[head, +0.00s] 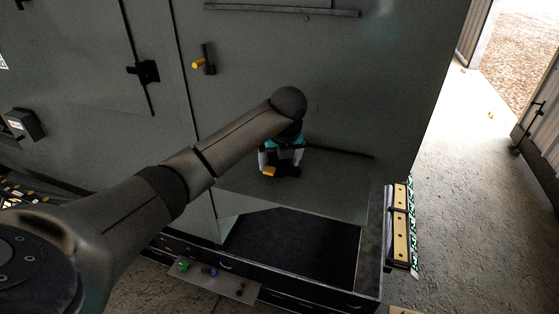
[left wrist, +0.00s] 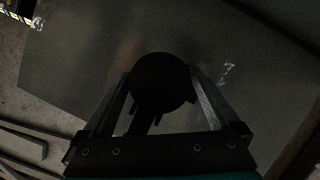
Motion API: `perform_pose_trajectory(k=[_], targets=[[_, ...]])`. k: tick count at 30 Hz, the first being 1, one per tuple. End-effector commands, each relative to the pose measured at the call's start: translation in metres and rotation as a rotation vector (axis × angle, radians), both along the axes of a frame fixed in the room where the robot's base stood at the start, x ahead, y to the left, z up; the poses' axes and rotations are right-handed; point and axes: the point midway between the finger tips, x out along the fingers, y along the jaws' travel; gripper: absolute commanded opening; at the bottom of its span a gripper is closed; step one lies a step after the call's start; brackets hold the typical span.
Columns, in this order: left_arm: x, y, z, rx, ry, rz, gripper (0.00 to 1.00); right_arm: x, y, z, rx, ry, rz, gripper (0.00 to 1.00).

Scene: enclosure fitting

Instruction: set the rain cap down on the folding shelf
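My left gripper (head: 281,168) is over a flat grey panel (head: 325,193) at the front of the cabinet, which looks like the folding shelf. A dark object, apparently the rain cap (head: 290,170), is at its fingertips. In the left wrist view the cap is a black round disc (left wrist: 162,80) between the two fingers (left wrist: 161,76), which close on its sides. The grey panel (left wrist: 85,75) fills most of the ground behind it. Whether the cap touches the panel or hangs just above it, I cannot tell. My right gripper is out of view.
The grey cabinet (head: 330,70) rises behind, with a yellow-tipped handle (head: 202,62). Below the panel is a dark recess (head: 290,245). A tray (head: 205,280) holds small coloured parts. Concrete floor is free at right.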

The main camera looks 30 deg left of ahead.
Motion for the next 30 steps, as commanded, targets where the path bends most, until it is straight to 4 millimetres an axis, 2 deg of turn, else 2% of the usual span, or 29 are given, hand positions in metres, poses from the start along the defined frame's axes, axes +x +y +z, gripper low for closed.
perform_pose_trajectory(k=[11, 17, 24, 30], targets=[[0.0, -0.001, 0.006, 0.0, -0.003, -0.001, 1.0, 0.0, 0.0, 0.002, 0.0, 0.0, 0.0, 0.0], [-0.008, -0.009, 0.034, 0.002, -0.005, -0.002, 1.0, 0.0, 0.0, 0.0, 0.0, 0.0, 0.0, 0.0], [-0.023, -0.023, 0.083, 0.001, -0.006, -0.002, 1.0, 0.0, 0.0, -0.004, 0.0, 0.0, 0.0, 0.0], [-0.031, -0.03, 0.107, 0.0, -0.001, 0.0, 1.0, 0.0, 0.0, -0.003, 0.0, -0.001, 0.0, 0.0]])
